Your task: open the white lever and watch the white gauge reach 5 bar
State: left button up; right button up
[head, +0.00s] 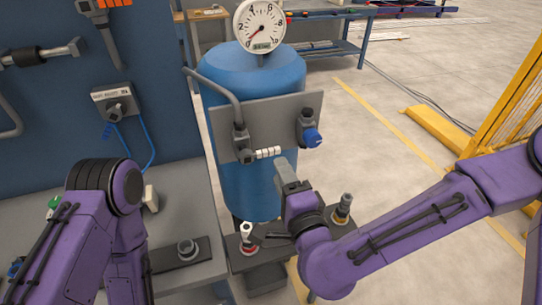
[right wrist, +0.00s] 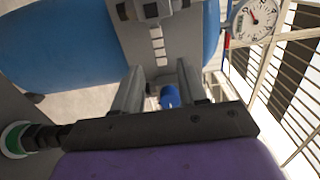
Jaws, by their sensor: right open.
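The white gauge (head: 259,25) stands on top of the blue tank (head: 250,82); its red needle points to the lower left, near the low end. It also shows in the right wrist view (right wrist: 254,20). My right gripper (head: 286,172) is open and empty in front of the tank, below the grey panel. In the right wrist view, a blue knob (right wrist: 170,97) shows between its fingers, beyond them. My left gripper is out of view.
A grey panel (head: 282,118) on the tank carries a pipe at left and a blue knob (head: 312,138) at right. A yellow-marked fitting (head: 343,205) stands right of my gripper. A grey bench (head: 185,210) is at left. Yellow fencing (head: 505,95) and open floor lie at right.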

aim_at(271, 154)
jog(key=shift+p+x, duration=0.85)
jog(key=shift+x, duration=0.05)
jog(key=p+x, duration=0.1)
jog(key=x, duration=0.4)
jog(key=shift+a, duration=0.15)
jog(key=shift+w+a, duration=0.1)
jog(key=shift+w, duration=0.5)
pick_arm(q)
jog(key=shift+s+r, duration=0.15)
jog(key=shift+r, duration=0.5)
pick_arm(e)
grip_shut()
